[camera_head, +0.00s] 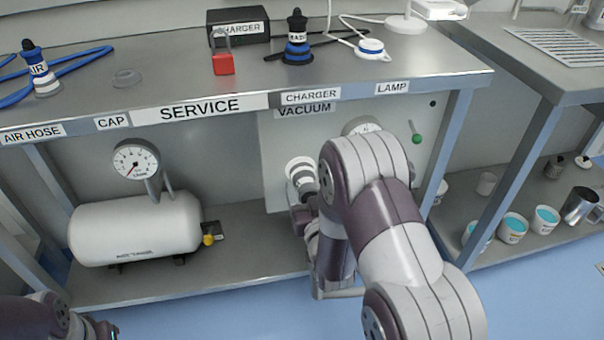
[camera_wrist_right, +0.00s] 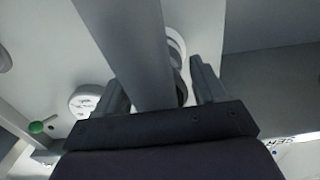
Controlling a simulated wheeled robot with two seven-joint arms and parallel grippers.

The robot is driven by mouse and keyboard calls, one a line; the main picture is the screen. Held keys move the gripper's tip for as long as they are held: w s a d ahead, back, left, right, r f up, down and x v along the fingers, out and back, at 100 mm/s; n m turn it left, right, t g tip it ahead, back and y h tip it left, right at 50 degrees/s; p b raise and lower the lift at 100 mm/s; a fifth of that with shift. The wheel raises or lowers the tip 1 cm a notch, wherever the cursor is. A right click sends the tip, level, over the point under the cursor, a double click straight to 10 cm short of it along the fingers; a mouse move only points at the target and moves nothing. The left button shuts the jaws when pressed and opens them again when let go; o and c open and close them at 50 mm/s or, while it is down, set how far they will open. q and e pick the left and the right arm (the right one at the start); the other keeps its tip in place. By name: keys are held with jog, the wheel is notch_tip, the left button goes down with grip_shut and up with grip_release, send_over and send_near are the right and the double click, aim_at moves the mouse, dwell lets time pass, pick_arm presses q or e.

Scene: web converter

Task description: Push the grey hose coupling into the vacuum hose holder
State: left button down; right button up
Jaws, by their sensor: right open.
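On the panel under the VACUUM label, a white and grey ringed fitting (camera_head: 299,170), apparently the vacuum hose holder, shows left of my right arm. My right gripper (camera_head: 304,210) is low in front of it, mostly hidden by my own wrist. In the right wrist view my right gripper (camera_wrist_right: 158,82) is open, with its fingers apart. A grey tube-like piece (camera_wrist_right: 138,45), perhaps the hose or its coupling, runs down between the fingers. Pale rings (camera_wrist_right: 176,45) show behind it. I cannot tell whether the coupling touches the holder. Part of my left arm shows at the bottom left; its fingers are unclear.
A white tank (camera_head: 135,228) with a gauge (camera_head: 135,159) stands on the lower shelf at left. The bench edge (camera_head: 240,112) overhangs the panel. A green-knobbed lever (camera_head: 416,137) and round dial (camera_head: 362,126) are near my right arm. Cups (camera_head: 514,228) stand at right.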

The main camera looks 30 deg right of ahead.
jog(key=c, duration=1.2)
jog(key=v, duration=0.9)
jog(key=shift+d, duration=0.1)
